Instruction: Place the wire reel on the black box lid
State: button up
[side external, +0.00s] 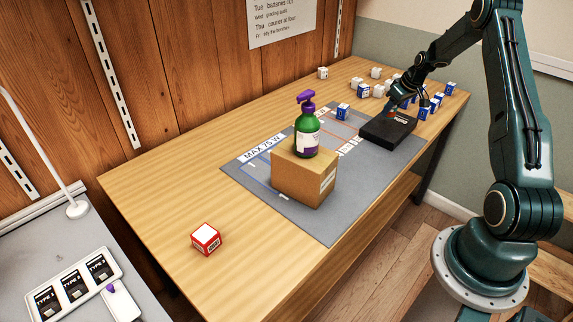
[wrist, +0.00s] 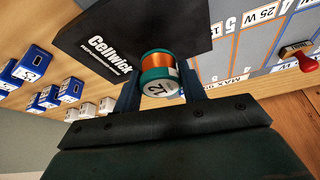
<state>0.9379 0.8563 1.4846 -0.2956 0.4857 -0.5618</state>
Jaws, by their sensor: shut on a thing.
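The wire reel (wrist: 156,62) shows in the wrist view, with orange wire, teal flanges and a pale label reading 12. My gripper (wrist: 160,88) is shut on it, one finger on each side. The black box (wrist: 103,40), lettered Cellwick, lies behind the reel in the wrist view. In the side view my gripper (side external: 391,107) is low over the black box (side external: 377,133), towards its back edge. The reel is small and partly hidden there. I cannot tell whether it touches the lid.
A cardboard box (side external: 292,176) bearing a green pump bottle (side external: 306,133) stands on the grey mat (side external: 318,222). Several small white and blue boxes (side external: 424,108) surround my gripper at the back. A red-handled stamp (wrist: 305,62) lies on the mat. A red box (side external: 206,239) sits front left.

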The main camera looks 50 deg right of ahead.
aim_at(390, 118)
jog(key=shift+f, duration=2.1)
jog(key=shift+f, duration=0.1)
jog(key=o, duration=1)
jog(key=shift+c, duration=0.2)
jog(key=v, duration=1.2)
jog(key=shift+a, duration=0.15)
